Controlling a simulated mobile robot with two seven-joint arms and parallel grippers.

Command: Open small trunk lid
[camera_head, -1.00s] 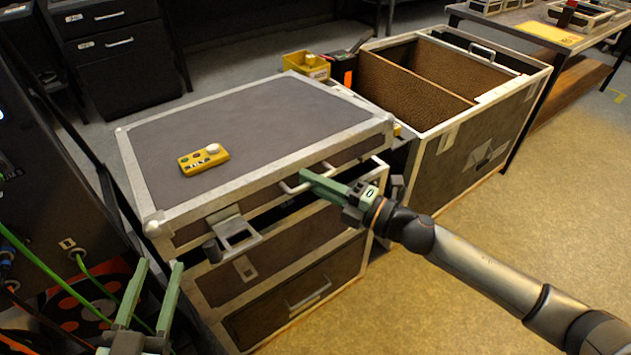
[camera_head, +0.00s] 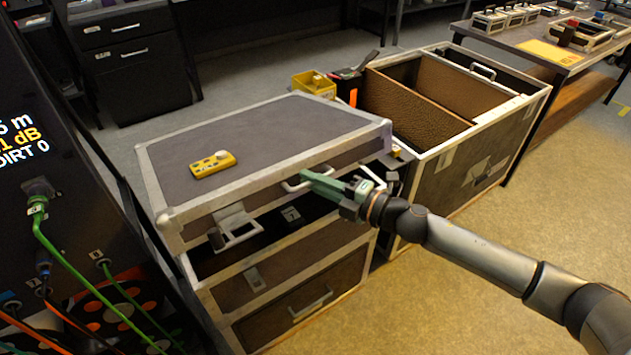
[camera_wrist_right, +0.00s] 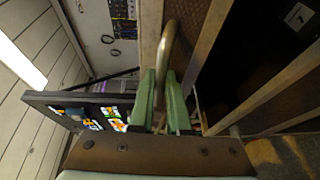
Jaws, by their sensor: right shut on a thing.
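The small trunk (camera_head: 250,284) stands in the middle of the head view. Its grey lid (camera_head: 275,134) with pale metal edging is raised at the front, and a dark gap shows between lid and body. My right gripper (camera_head: 312,175) is shut on the lid's front handle (camera_head: 288,187). In the right wrist view the green fingers (camera_wrist_right: 162,97) close around the curved metal handle (camera_wrist_right: 170,45). A latch (camera_head: 236,231) hangs from the lid's front edge. My left gripper is out of view.
A yellow remote-like device (camera_head: 212,164) lies on top of the lid. A larger open trunk (camera_head: 468,165) with brown dividers stands close behind at right. A yellow bin (camera_head: 314,84) is behind the lid. A dark rack with cables (camera_head: 62,215) is at left. Floor at right is clear.

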